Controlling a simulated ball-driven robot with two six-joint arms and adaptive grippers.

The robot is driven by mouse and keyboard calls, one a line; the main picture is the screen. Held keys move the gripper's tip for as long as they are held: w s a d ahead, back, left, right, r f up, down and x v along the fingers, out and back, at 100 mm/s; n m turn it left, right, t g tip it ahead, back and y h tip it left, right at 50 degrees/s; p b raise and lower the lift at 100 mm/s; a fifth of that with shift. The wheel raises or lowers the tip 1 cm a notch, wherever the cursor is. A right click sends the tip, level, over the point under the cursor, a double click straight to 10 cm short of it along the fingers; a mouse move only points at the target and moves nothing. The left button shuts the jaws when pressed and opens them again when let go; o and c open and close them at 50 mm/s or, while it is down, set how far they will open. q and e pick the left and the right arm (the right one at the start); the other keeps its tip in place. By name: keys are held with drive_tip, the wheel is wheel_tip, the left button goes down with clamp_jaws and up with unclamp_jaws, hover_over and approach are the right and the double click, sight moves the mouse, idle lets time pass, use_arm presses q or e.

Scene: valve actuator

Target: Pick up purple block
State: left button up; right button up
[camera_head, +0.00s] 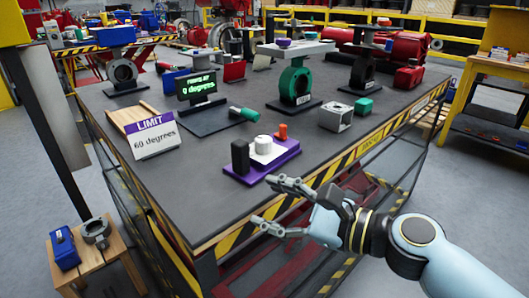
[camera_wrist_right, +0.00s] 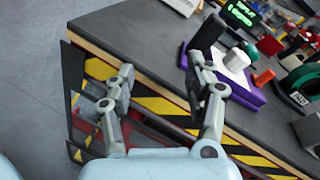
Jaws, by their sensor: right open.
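A flat purple block (camera_head: 285,159) lies on the dark table top near its front edge. It carries a black post (camera_head: 240,157), a white knob on a white plate (camera_head: 264,146) and an orange peg (camera_head: 282,131). In the right wrist view the purple block (camera_wrist_right: 248,97) is at the right, partly hidden behind a finger. My right gripper (camera_head: 265,202) is open and empty, just in front of the block, by the striped table edge. In the wrist view the right gripper (camera_wrist_right: 161,64) has its fingers spread. My left gripper is not in view.
A "LIMIT 60 degrees" sign (camera_head: 152,136) stands to the left. Behind are a green-lettered display (camera_head: 196,86), a green cylinder (camera_head: 244,113), a green valve (camera_head: 295,82) and a grey box (camera_head: 336,117). The table's front left area is clear.

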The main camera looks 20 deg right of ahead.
sight(246, 153)
drive_tip(key=w+r+m+t, duration=0.1)
drive_tip(key=w+m, duration=0.1)
drive_tip(key=w+r+m+t+p, duration=0.1)
drive_tip(key=w+m, duration=0.2)
drive_tip(key=w+r+m+h, duration=0.1)
drive_tip(key=w+m, duration=0.1)
drive_tip(key=shift+w+d+r+t, duration=0.25)
drive_tip(key=shift+w+d+t, duration=0.1)
drive_tip(key=shift+t, duration=0.05)
drive_tip(key=x, duration=0.3)
drive_tip(key=p+x, duration=0.1)
drive_tip(key=x, duration=0.1)
drive_tip(key=shift+w, duration=0.45)
drive_tip(key=shift+d, duration=0.1)
clamp_jaws()
